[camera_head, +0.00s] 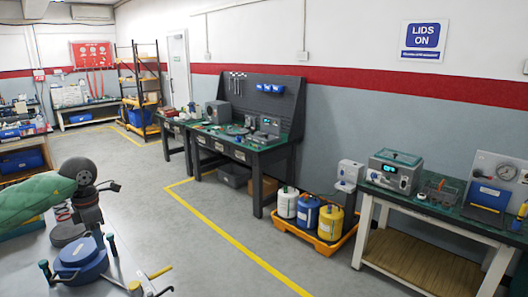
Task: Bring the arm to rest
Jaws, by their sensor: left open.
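My left arm, in a green sleeve, comes in from the left edge of the head view. Its dark wrist ends in my left gripper (114,187), which is small in the picture. The gripper points right and is open, with nothing seen between its fingers. It appears above and beyond a blue and grey round device (80,256) with dark upright handles at the lower left. I cannot tell the height between them. My right gripper is not in view.
A dark workbench (258,150) with a pegboard stands along the wall. Yellow, blue and white canisters sit in an orange tray (325,249). A bench at the right holds a grey tester (395,172) and a gauge panel (497,172). The grey floor (190,245) in the middle is clear.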

